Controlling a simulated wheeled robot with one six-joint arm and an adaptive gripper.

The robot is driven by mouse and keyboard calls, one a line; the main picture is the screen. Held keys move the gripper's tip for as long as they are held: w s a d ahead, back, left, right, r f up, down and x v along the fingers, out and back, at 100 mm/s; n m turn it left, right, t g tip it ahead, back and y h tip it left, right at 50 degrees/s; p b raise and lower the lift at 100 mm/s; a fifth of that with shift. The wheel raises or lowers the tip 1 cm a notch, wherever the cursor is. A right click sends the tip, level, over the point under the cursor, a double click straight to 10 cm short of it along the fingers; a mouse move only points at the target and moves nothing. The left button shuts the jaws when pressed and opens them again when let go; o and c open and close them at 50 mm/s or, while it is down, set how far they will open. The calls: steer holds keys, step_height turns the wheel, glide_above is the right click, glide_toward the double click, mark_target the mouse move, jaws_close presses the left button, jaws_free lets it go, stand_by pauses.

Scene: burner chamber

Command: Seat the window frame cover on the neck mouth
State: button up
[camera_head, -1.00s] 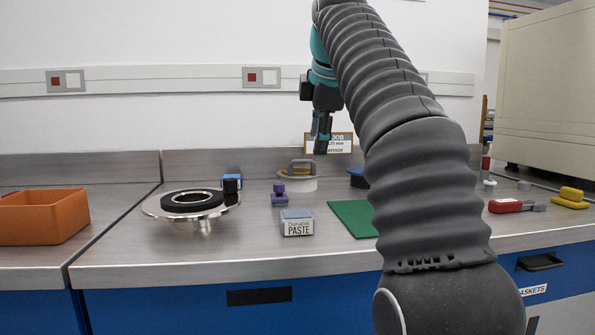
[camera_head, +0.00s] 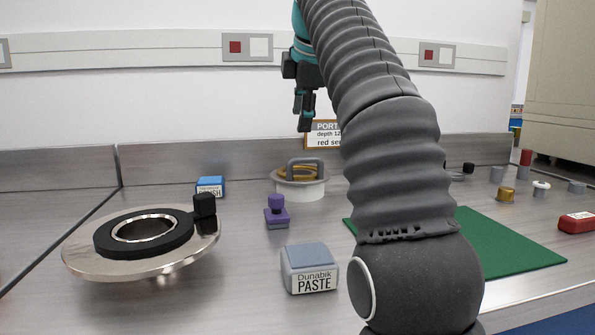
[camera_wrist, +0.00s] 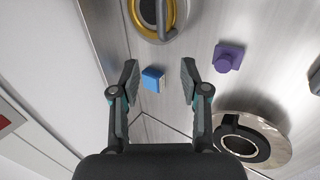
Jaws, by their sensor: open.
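The round white cover with a grey bridge handle and a yellow ring, apparently the window frame cover (camera_head: 314,190), stands on the bench near the back wall. It also shows at the top of the wrist view (camera_wrist: 146,31), cut by the edge. The neck mouth (camera_head: 145,228) is a wide metal flange with a black ring around a central hole, at left. In the wrist view the neck mouth (camera_wrist: 275,150) lies at lower right. My gripper (camera_head: 304,122) is open and empty, raised above the bench near the back wall. It also shows in the wrist view (camera_wrist: 159,70).
A black knob (camera_head: 204,205) sits at the flange's right edge. A sign (camera_head: 323,133) stands at the back. Small parts lie at right.

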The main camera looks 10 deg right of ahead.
mark_target(299, 158)
steer(key=shift+d+x, duration=0.2)
steer(key=shift+x, duration=3.1)
steer(key=shift+d+x, duration=0.15)
steer(key=shift+x, duration=3.2)
steer(key=shift+s+f, duration=0.1)
steer(key=shift+s, duration=0.05)
jaws_close()
